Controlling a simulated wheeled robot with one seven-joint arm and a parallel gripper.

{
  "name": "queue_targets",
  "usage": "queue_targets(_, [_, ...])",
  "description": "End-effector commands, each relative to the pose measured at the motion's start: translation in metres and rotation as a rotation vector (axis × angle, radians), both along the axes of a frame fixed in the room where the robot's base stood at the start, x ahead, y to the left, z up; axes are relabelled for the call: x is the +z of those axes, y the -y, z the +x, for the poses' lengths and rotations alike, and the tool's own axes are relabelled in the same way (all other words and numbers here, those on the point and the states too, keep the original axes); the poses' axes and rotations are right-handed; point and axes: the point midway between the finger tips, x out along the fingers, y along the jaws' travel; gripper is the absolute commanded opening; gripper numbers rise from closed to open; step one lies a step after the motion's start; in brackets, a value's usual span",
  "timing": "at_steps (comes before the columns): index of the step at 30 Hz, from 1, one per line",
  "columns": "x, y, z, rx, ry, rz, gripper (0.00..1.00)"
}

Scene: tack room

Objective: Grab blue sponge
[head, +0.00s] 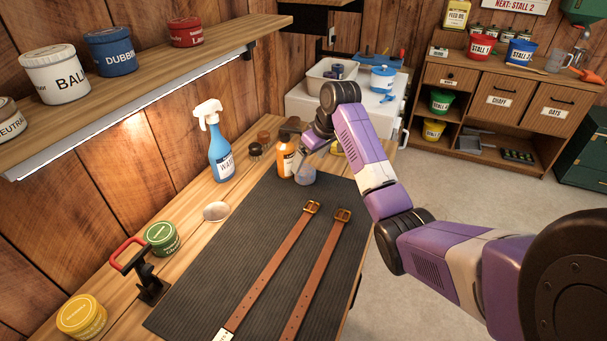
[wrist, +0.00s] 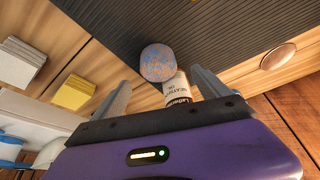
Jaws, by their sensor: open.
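The blue sponge (wrist: 157,63) is a rounded, mottled blue and brown piece at the edge of the black mat in the wrist view. In the head view it shows as a small blue-grey shape (head: 305,177) just right of the orange oil bottle (head: 286,160). My gripper (wrist: 160,78) is open and empty, its fingers spread either side of the sponge's line. The sponge lies just beyond the fingertips, about centred between them. The bottle's white label (wrist: 177,90) shows close beside the sponge, between the fingers. In the head view my arm partly hides the gripper.
A blue spray bottle (head: 221,155) and a dark brush (head: 255,150) stand left of the orange bottle. Two brown straps lie on the ribbed mat (head: 225,262). A yellow block (wrist: 73,92) lies left of my fingers in the wrist view. The mat's centre-left is clear.

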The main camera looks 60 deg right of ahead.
Motion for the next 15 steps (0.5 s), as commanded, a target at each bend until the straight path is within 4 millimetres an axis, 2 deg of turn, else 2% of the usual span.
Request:
queue_targets(9, [-0.039,0.006,0.011,-0.001,-0.003,0.001,0.87])
queue_targets(15, [-0.051,0.008,0.017,0.0,0.002,-0.002,0.87])
